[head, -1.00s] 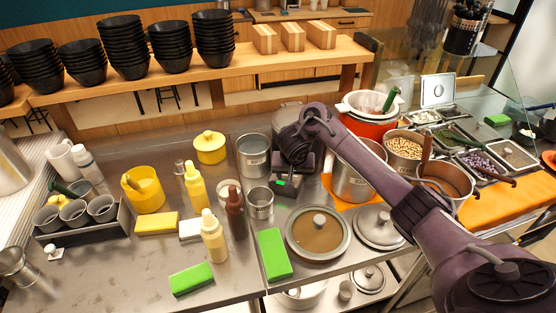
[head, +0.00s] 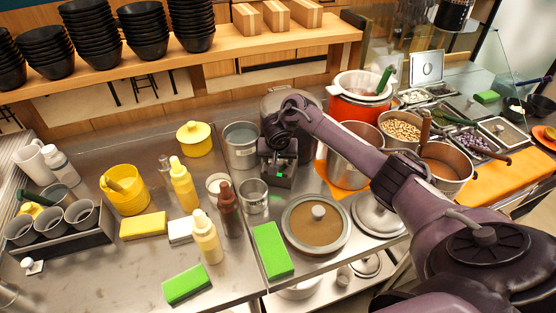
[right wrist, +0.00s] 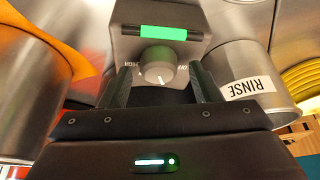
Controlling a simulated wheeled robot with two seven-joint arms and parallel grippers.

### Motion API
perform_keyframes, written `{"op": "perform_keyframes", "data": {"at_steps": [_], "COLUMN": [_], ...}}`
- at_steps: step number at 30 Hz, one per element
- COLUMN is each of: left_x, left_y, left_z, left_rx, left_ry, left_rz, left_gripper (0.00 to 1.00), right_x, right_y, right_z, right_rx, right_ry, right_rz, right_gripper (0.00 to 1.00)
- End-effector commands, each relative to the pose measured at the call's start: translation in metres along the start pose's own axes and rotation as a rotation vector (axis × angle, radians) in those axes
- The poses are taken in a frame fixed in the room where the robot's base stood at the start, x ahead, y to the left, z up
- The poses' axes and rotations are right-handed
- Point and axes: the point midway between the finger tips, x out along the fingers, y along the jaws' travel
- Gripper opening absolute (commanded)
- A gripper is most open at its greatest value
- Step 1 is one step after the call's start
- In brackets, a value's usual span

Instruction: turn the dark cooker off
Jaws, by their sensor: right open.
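The dark cooker (head: 269,108) stands at the back of the metal counter, partly hidden behind my right arm. Its front control box shows in the right wrist view with a green strip (right wrist: 163,33) and a grey round knob (right wrist: 158,62). My right gripper (right wrist: 160,88) is open, with one finger on each side near the knob; whether either touches it I cannot tell. The marks around the knob are partly covered and hard to read. In the head view, the right gripper (head: 280,150) is over the control box. My left gripper is not in view.
A metal pot labelled RINSE (right wrist: 240,92) stands close beside the cooker. On the other side is a large steel pot (head: 350,165) on an orange mat.

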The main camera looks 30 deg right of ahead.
Motion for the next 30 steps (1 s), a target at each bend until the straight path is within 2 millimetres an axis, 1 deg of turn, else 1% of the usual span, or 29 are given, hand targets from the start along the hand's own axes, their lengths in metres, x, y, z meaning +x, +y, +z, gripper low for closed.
{"op": "perform_keyframes", "data": {"at_steps": [1,3,6,7,15,17,23,30], "left_x": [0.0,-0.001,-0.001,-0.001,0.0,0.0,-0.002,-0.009], "left_y": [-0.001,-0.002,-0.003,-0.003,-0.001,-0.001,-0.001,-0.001], "left_z": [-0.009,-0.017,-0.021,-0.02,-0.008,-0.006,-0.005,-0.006], "left_rx": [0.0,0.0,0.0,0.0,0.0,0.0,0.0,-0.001], "left_ry": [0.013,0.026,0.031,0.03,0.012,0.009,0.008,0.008], "left_rz": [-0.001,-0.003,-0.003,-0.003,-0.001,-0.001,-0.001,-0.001], "left_gripper": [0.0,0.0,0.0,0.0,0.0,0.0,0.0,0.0], "right_x": [0.001,0.001,0.0,0.0,0.0,0.0,0.0,-0.001], "right_y": [0.0,0.0,0.0,0.0,0.0,0.0,0.0,0.002], "right_z": [0.0,0.0,0.0,0.0,0.0,0.0,0.0,0.0], "right_rx": [0.0,0.0,0.0,0.0,0.0,0.0,-0.012,-0.102], "right_ry": [0.0,0.0,0.0,0.0,0.0,0.0,-0.001,-0.002], "right_rz": [-0.001,-0.001,-0.001,-0.001,0.0,0.0,-0.006,-0.042], "right_gripper": [0.57,0.57,0.57,0.55,0.19,0.13,0.13,0.13]}}
